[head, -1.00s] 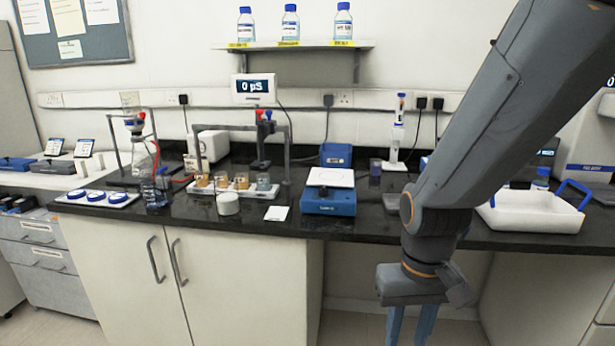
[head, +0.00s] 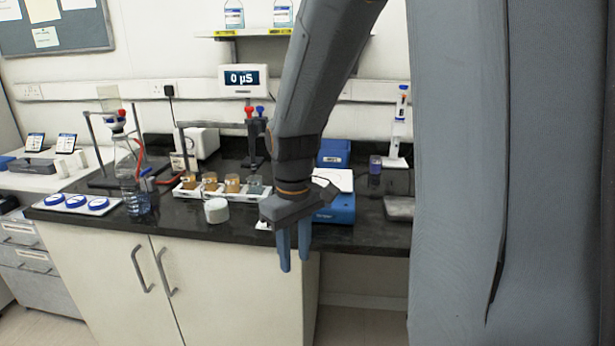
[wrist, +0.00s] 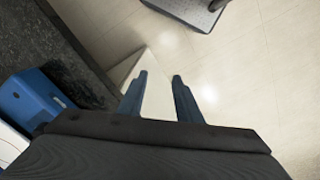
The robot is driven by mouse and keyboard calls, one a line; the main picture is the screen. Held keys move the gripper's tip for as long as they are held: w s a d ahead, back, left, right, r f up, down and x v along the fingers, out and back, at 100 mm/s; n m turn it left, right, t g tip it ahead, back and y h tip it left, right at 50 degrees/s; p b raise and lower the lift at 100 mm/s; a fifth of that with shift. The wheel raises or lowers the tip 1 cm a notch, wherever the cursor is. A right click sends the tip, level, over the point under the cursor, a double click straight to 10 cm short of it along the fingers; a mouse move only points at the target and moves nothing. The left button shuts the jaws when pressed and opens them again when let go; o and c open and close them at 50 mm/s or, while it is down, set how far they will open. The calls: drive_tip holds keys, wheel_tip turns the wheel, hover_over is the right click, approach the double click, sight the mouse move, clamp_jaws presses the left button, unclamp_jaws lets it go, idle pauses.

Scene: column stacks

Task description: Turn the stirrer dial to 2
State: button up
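A blue device with a white square top (head: 338,207) stands at the front of the black bench and is probably the stirrer. Its front is partly hidden by my gripper, and I cannot make out a dial or its setting. Its blue side also shows at the left of the wrist view (wrist: 30,100). My gripper (head: 295,262) points down in front of the bench edge, beside the device in the picture. Its two blue fingers are apart and empty, with only floor and a pale panel between them in the wrist view (wrist: 159,75).
A white round pot (head: 216,210) and a rack of small beakers (head: 190,193) stand left of my gripper. A bottle (head: 135,190) and blue-rimmed dishes (head: 76,201) are further left. A blue box (head: 334,153) stands behind. My arm hides the right side.

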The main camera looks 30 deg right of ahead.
drive_tip(key=w+d+r+n+p, duration=0.2)
drive_tip(key=w+d+r, duration=0.2)
drive_tip(key=w+d+r+n+p, duration=0.2)
drive_tip(key=w+d+r+n, duration=0.1)
drive_tip(key=w+d+r, duration=0.2)
drive_tip(key=w+d+r+n+p, duration=0.2)
drive_tip(key=w+d+r+p, duration=0.1)
drive_tip(key=w+d+r, duration=0.1)
drive_tip(key=shift+w+d+r+n, duration=0.2)
drive_tip(key=shift+w+d+n, duration=0.1)
drive_tip(key=shift+w+d, duration=0.25)
drive_tip(key=shift+w, duration=0.15)
drive_tip(key=shift+d+f, duration=0.1)
drive_tip(key=shift+f, duration=0.3)
drive_tip(key=shift+f+p, duration=1.1)
drive_tip(key=shift+f, duration=2.3)
drive_tip(key=shift+c, duration=0.3)
drive_tip(key=c, duration=0.7)
